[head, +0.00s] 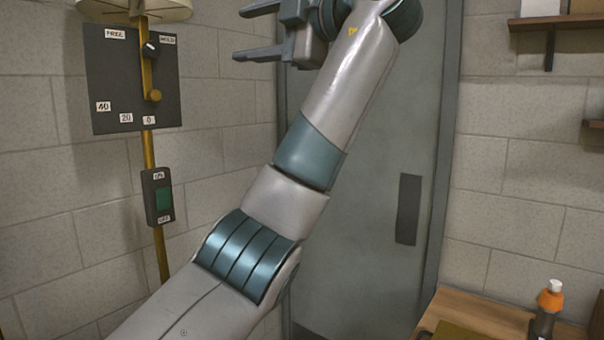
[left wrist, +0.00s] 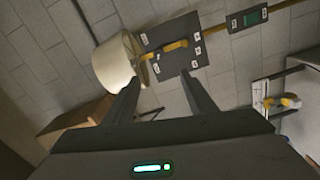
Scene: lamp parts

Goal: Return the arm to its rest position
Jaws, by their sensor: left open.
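My left arm comes in from the lower left in the head view and reaches up across the grey door. My left gripper (head: 248,32) is at the top, open and empty, its fingers pointing left toward the lamp panel and apart from it. In the left wrist view, the open fingers (left wrist: 158,90) frame the panel (left wrist: 190,35) and shade (left wrist: 118,62). My right gripper is not in view.
A switch box (head: 158,196) with a green rocker sits lower on the pole. The grey door (head: 370,240) is behind my arm. Shelves (head: 560,22) are on the right wall.

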